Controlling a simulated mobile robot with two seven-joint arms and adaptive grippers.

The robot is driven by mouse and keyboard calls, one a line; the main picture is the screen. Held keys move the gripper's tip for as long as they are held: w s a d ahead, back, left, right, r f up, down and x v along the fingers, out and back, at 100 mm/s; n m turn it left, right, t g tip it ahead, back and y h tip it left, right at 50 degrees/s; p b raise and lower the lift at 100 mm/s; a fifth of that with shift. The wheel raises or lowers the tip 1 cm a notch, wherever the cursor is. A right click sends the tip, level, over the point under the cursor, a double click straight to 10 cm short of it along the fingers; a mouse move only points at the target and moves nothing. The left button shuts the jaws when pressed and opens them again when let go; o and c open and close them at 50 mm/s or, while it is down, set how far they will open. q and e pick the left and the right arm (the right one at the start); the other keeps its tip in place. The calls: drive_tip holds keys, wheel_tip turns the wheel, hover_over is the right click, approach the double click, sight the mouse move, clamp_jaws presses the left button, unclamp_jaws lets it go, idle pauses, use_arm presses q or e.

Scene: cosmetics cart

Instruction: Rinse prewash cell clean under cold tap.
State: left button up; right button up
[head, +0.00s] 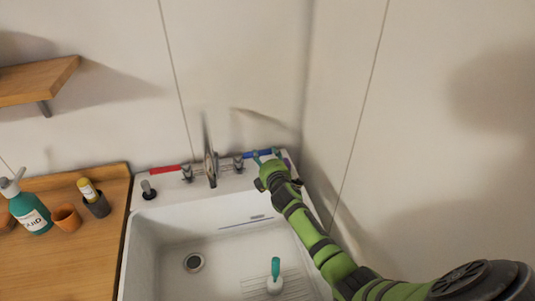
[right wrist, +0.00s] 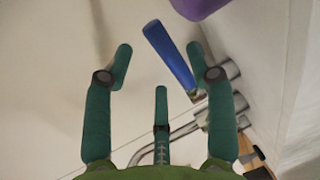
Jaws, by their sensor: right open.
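The white sink basin (head: 165,245) is below me, with a dark drain (head: 194,262) at its lower left and ribbed lines at its right. A dark bluish streak (head: 245,221) marks its back wall; I cannot tell what it is. The metal tap (head: 210,165) stands on the back ledge. A blue lever (head: 257,154) is right of it, a red lever (head: 165,169) left. My right gripper (head: 266,155) is open at the blue lever. In the right wrist view the blue lever (right wrist: 170,58) lies between its spread fingers (right wrist: 159,50), apparently not gripped. My left gripper is out of view.
A white item with a teal handle (head: 275,268) stands in the basin. A purple thing (right wrist: 198,6) is close beyond the blue lever. A wooden counter (head: 75,260) at left bears a teal pump bottle (head: 33,215) and cups. The wall is close on the right.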

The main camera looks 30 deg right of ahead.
sight(262, 153)
drive_tip(key=b+x, duration=0.1)
drive_tip(key=x, duration=0.1)
drive_tip(key=b+x, duration=0.1)
drive_tip(key=x, duration=0.1)
drive_tip(key=shift+w+a+f+b, duration=0.1)
drive_tip(key=shift+a+f+b, duration=0.15)
drive_tip(key=shift+a+b, duration=0.1)
drive_tip(key=shift+w+d+f, duration=0.1)
drive_tip(key=shift+w+d, duration=0.15)
drive_tip(key=shift+w+d+b, duration=0.1)
drive_tip(key=shift+w+b, duration=0.05)
drive_tip(key=shift+b, duration=0.15)
drive_tip(key=c, duration=1.1)
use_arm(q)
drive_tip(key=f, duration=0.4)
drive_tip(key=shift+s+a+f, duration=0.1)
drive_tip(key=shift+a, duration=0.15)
use_arm(e)
clamp_jaws()
